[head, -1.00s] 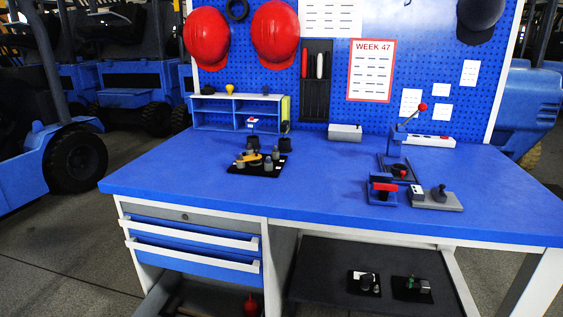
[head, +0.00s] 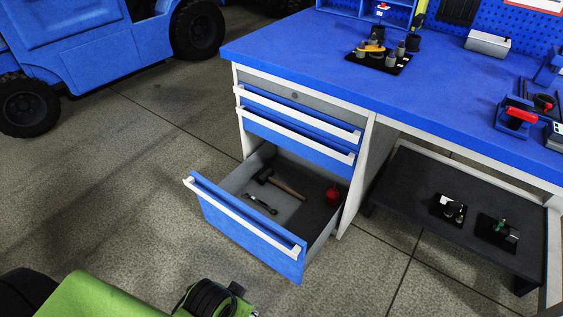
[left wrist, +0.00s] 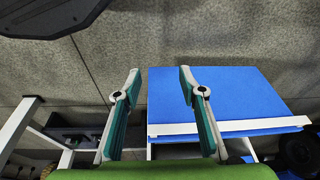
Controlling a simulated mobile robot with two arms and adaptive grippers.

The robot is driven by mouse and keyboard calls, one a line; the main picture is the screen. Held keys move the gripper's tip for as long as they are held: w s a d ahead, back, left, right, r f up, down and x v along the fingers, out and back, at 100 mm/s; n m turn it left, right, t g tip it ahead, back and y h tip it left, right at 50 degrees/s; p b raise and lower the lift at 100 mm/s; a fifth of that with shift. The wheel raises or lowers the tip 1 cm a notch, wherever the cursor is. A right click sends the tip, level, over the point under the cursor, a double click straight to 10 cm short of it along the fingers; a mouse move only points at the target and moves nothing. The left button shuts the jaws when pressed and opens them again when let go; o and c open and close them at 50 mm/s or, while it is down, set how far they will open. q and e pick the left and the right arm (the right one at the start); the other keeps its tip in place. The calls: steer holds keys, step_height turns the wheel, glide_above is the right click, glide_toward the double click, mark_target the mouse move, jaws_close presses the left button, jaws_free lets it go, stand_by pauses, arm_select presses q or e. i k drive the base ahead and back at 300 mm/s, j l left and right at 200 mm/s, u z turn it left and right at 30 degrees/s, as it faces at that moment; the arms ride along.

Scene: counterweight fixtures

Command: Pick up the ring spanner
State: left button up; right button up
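The ring spanner (head: 260,204) is a small dark tool lying on the floor of the open bottom drawer (head: 245,228), near the drawer's left side. In the left wrist view my left gripper (left wrist: 157,80) is open, with its two teal-padded fingers wide apart and nothing between them. A blue panel with a white strip (left wrist: 228,128) lies beyond the fingers there; the spanner cannot be made out in that view. The left gripper is outside the head view, and my right gripper is in neither current view.
A hammer (head: 282,186) and a red object (head: 332,195) share the drawer. Two closed drawers (head: 300,125) sit above it under the blue worktop (head: 300,62). A dark low shelf (head: 420,200) with small fixtures stands to the right. The floor left of the drawer is clear.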

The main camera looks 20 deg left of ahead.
mark_target(265, 205)
steer(key=i+j+z, duration=0.15)
steer(key=j+z, duration=0.2)
steer(key=j, duration=0.8)
steer(key=j+z, duration=0.35)
steer(key=j, duration=0.8)
